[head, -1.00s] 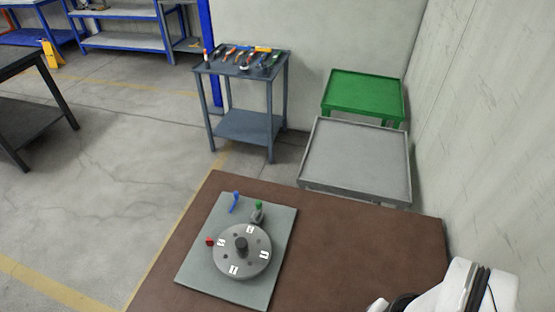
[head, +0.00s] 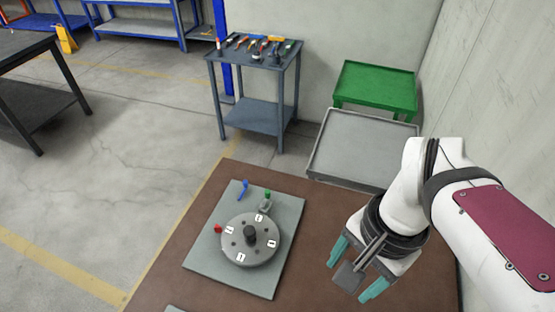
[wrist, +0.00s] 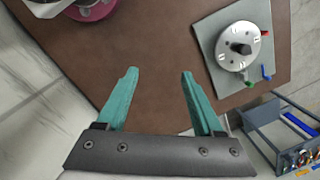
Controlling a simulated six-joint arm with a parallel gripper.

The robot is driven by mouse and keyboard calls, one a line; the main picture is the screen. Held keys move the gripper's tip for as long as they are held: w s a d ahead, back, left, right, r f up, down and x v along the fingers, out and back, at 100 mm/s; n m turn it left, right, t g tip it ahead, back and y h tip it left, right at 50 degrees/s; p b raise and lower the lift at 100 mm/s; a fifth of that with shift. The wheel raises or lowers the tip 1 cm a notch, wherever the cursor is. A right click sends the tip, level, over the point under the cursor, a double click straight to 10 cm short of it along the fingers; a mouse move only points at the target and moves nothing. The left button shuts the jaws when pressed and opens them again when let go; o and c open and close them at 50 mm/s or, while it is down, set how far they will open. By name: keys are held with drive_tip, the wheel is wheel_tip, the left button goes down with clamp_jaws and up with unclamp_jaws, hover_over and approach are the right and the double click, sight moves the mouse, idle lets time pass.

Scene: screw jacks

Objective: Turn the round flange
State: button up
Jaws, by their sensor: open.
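The round flange (head: 262,252) is a grey disc with white marks, several holes and a dark central post (head: 250,234). It lies on a grey-green plate (head: 205,258) on the brown table. In the wrist view the flange (wrist: 227,54) is at the upper right. A blue lever (head: 243,188), a green-topped part (head: 267,197) and a red knob (head: 218,229) are around its edge. My gripper (head: 354,274) has teal fingers, is open and empty, and is to the right of the plate, apart from the flange. In the wrist view nothing is between the fingertips (wrist: 158,74).
The brown table (head: 310,235) is bare between the plate and my gripper. Behind it stand a grey tray table (head: 352,147), a green tray table (head: 376,88) and a tool cart (head: 256,117). A wall is at the right.

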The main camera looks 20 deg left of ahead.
drive_tip(key=w+a, duration=0.6)
drive_tip(key=a, duration=0.1)
drive_tip(key=m+h, duration=0.1)
drive_tip(key=m, duration=0.1)
approach(249, 230)
wheel_tip(249, 230, down, 10)
drive_tip(key=shift+s+a+f, duration=0.1)
drive_tip(key=shift+s+a, duration=0.05)
clamp_jaws()
idle(0.3)
